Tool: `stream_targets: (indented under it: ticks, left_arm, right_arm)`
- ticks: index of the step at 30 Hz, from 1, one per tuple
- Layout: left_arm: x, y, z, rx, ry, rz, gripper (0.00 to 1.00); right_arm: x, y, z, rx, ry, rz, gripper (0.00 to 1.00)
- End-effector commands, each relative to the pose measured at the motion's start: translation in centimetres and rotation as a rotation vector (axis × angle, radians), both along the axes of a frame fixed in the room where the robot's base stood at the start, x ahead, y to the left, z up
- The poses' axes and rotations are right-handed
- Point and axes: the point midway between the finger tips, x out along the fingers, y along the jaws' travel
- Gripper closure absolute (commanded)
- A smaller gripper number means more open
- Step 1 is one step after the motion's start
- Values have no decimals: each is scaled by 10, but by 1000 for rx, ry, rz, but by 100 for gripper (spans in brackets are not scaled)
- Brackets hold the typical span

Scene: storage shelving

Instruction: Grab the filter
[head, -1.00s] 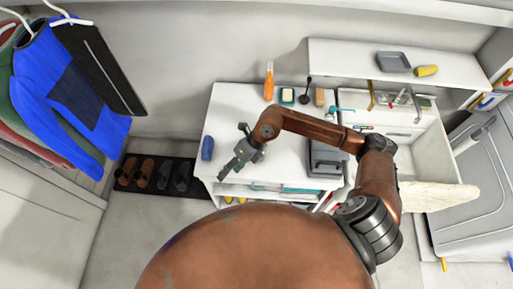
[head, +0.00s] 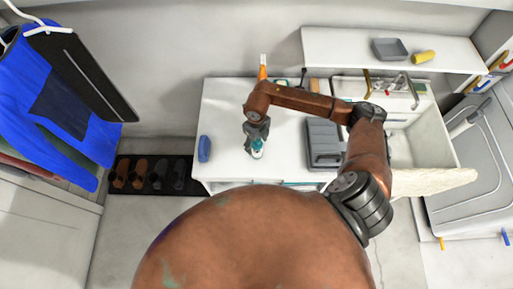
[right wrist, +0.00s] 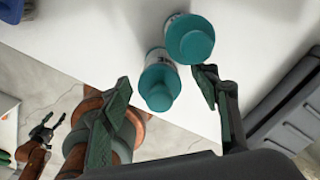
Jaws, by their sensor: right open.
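Two cylinders with teal caps stand close together on the white counter. I cannot tell for sure which is the filter. In the right wrist view, the nearer teal-capped cylinder (right wrist: 159,82) lies between the fingers of my right gripper (right wrist: 164,88), and the farther one (right wrist: 189,40) is just beyond it. In the head view, my right gripper (head: 257,134) points down over a teal-and-white item (head: 257,149). Its fingers are open and appear clear of the cylinders. My left gripper (right wrist: 46,130) shows only at the left of the right wrist view, with its fingers apart.
On the white counter (head: 222,110), a blue item (head: 204,148) is at left, an orange bottle (head: 263,68) at the back and a grey case (head: 323,140) at right. A sink (head: 415,145) lies farther right. The counter's left part is mostly clear.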

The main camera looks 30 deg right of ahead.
Motion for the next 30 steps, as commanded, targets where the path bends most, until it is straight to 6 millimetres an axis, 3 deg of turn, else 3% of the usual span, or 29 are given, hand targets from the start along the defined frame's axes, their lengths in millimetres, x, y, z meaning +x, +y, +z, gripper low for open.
stream_targets:
  ticks: [5, 10, 15, 22, 30]
  left_arm:
    - [6, 0, 1, -1, -8, -2, 50]
    - [26, -1, 3, -2, -33, -7, 50]
    - [41, -2, 4, -3, -53, -10, 50]
    - [28, -2, 3, -2, -36, -7, 50]
    - [16, -1, 2, -1, -21, -5, 50]
  right_arm:
    - [-2, 1, -20, 2, 5, 0, 44]
    - [-2, 1, -47, 2, 4, -1, 44]
    - [-1, 0, -60, 2, 0, 1, 44]
    - [-1, 0, -61, 1, 0, 1, 44]
    - [-1, 0, -61, 1, 0, 1, 62]
